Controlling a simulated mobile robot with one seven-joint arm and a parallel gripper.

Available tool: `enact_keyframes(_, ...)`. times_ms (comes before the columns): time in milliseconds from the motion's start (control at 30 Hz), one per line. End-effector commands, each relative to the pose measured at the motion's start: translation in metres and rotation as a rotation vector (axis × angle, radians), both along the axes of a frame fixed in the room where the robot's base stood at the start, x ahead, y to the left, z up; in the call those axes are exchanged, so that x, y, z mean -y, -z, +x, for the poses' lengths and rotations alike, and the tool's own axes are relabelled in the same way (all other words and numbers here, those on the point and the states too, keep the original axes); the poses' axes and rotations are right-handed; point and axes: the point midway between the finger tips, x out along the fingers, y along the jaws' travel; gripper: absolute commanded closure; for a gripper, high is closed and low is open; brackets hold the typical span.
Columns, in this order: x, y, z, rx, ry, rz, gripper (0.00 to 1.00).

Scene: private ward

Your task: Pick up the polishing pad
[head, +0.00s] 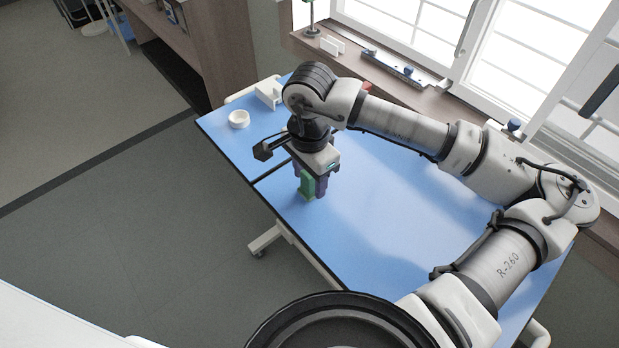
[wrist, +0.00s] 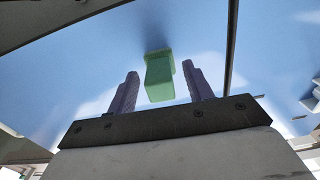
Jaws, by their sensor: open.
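A green block-shaped thing, which I take to be the polishing pad (head: 307,185), stands on the blue table near its front-left edge. In the wrist view the green pad (wrist: 159,78) has a wider part behind a narrower block. My gripper (head: 312,190) is over the table at the pad, pointing down. In the wrist view my gripper (wrist: 160,90) is open, with one purple finger on each side of the pad. A gap shows on the left side; the right finger is closer to the pad. Part of the pad is hidden by a finger in the head view.
The blue table (head: 380,225) has a dark seam near its left end. A white ring (head: 239,119) and a white holder (head: 268,94) stand on that end. The windowsill (head: 345,57) behind carries small items. The table right of my gripper is clear.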

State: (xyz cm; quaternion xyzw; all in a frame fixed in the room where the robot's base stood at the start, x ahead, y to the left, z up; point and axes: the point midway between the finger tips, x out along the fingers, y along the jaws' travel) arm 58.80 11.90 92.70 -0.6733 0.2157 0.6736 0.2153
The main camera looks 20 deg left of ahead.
Motion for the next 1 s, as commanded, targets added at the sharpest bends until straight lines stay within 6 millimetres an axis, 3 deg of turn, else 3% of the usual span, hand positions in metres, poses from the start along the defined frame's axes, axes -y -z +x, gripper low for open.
enact_keyframes(267, -0.0003, 0.0045, 0.0, 0.001, 0.0, 0.001, 0.49)
enact_keyframes(633, -0.0002, 0.0042, 0.0, 0.001, 0.0, 0.001, 0.96)
enact_keyframes(1000, -0.0001, 0.0, 0.0007, 0.003, 0.0, 0.0, 0.98)
